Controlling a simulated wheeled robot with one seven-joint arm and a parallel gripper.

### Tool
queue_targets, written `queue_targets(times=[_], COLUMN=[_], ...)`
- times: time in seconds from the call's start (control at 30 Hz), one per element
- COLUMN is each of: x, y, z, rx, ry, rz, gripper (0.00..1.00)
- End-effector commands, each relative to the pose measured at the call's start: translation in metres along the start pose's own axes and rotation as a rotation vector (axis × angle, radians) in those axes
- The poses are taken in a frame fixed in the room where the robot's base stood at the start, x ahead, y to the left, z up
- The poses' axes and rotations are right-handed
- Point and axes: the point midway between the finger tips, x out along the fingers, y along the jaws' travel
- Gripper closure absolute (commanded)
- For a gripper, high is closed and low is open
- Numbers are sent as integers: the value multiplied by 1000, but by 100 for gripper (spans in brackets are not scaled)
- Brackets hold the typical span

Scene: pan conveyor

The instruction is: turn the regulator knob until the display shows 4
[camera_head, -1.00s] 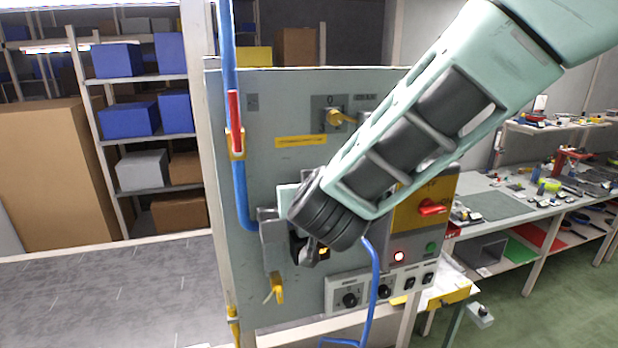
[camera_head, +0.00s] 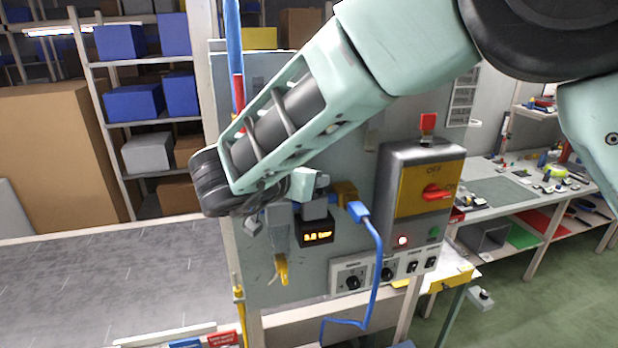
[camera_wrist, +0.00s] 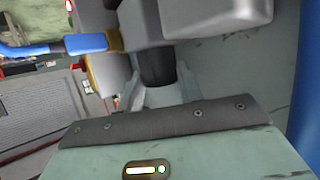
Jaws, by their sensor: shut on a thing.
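The regulator (camera_head: 314,208) is a grey block on the pale green panel, with a dark display (camera_head: 317,236) under it. The display glows orange and seems to read "5.0 bar", but the first digit is too small to be sure. My gripper (camera_wrist: 160,82) is shut on the dark round regulator knob (camera_wrist: 157,66), one finger on each side in the wrist view. In the head view my gripper (camera_head: 303,184) reaches the regulator from the left, and the knob is mostly hidden behind it.
A blue hose (camera_head: 377,250) plugs into a brass fitting (camera_head: 345,193) right of the regulator. A grey switch box (camera_head: 421,195) with a red handle is further right. A yellow-handled valve (camera_head: 281,268) hangs lower left. Dial knobs (camera_head: 352,281) sit below.

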Motion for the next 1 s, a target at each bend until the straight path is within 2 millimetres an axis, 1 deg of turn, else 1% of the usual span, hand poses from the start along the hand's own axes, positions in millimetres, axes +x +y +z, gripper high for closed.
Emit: queue_targets(times=[0.5,0.53,0.57,1.0], x=[-2,-2,-2,0], y=[-1,-1,-1,0], z=[-2,-2,-2,0], rx=[9,9,9,8], ry=[1,1,1,-1], rz=[17,17,17,18], gripper=[87,61,55,55])
